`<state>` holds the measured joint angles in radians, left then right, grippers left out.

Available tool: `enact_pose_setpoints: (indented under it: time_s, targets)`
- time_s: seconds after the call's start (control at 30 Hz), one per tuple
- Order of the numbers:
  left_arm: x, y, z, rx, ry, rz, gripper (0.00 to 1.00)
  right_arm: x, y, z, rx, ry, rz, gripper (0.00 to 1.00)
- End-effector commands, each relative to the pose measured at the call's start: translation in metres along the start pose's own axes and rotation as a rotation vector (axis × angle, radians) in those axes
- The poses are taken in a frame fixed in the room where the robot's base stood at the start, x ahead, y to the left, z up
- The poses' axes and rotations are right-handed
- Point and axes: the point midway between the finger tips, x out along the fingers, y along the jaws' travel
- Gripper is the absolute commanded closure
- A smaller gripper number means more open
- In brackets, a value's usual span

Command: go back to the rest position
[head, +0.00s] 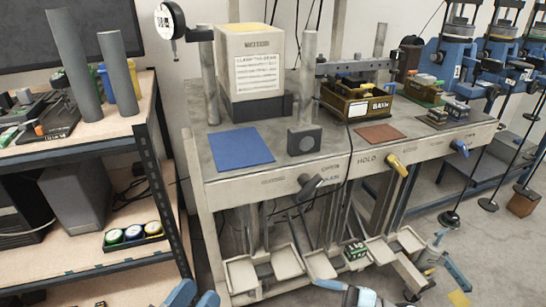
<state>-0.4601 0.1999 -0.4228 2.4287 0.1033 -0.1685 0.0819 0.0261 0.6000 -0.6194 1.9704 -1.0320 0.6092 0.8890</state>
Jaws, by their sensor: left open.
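My left gripper (195,296) shows only as two blue finger parts at the bottom edge, spread apart with nothing between them. The rest of it is cut off by the frame. It is in front of and well below the grey workbench (225,180), clear of its levers. The bench front carries a grey-black lever (309,186), a yellow lever (398,166) and a blue lever (459,147). My right gripper cannot be made out in the head view.
A blue mat (240,147), a white box with a printed sign (252,65) and a brown mat (380,133) are on the bench. Pale trays (286,262) stick out low in front. A wood-topped shelf (100,142) stands at left.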

Motion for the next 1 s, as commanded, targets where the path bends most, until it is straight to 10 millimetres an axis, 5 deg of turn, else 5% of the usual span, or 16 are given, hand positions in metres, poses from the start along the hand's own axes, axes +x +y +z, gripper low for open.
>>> enact_pose_setpoints:
  time_s: [0.1,0.23,0.63,1.0]
  targets:
    - [0.000,0.000,0.000,0.000,0.000,0.000,0.57,-0.015,0.013,-0.042,0.101,0.011,0.279,0.26]
    - [0.000,0.000,0.000,0.000,0.000,0.000,0.57,-0.036,0.019,-0.064,0.221,-0.059,0.472,0.26]
    - [0.000,0.000,0.000,0.000,0.000,0.000,0.57,-0.073,-0.010,-0.099,0.545,-0.310,0.581,0.26]
    - [0.000,0.000,0.000,0.000,0.000,0.000,0.57,-0.040,0.020,-0.115,0.649,-0.156,0.774,0.26]
